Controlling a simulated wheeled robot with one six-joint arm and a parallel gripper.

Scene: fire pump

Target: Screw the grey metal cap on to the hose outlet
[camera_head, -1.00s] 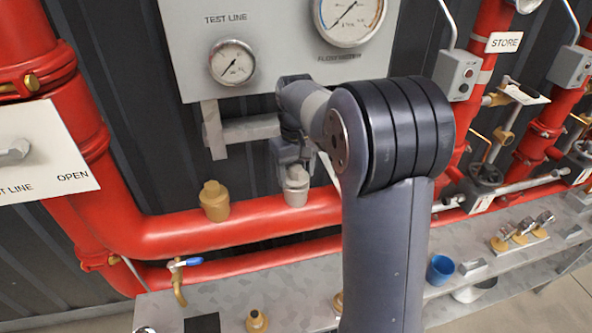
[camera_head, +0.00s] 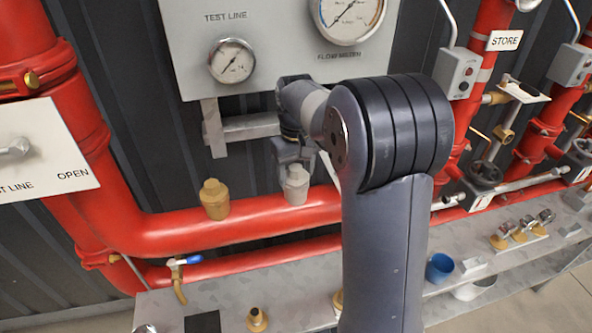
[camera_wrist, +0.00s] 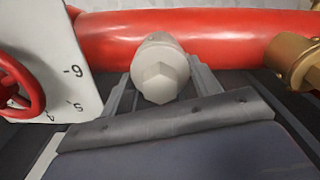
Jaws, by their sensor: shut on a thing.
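The grey metal cap (camera_wrist: 163,78) is light grey with a hexagonal end facing the wrist camera. It sits between the two fingers of my gripper (camera_wrist: 162,88), which is shut on it. In the head view, the cap (camera_head: 297,188) is upright at the top of the large red pipe (camera_head: 260,216), below my gripper (camera_head: 292,168). The hose outlet under the cap is hidden, so I cannot tell how far the cap is seated on it.
A brass fitting (camera_head: 214,198) stands on the pipe to the left. A gauge panel (camera_head: 270,45) and grey bracket (camera_head: 240,128) are close behind my gripper. A metal bench (camera_head: 240,290) below bears brass fittings and a blue cup (camera_head: 440,268). A red handwheel (camera_wrist: 20,88) shows in the wrist view.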

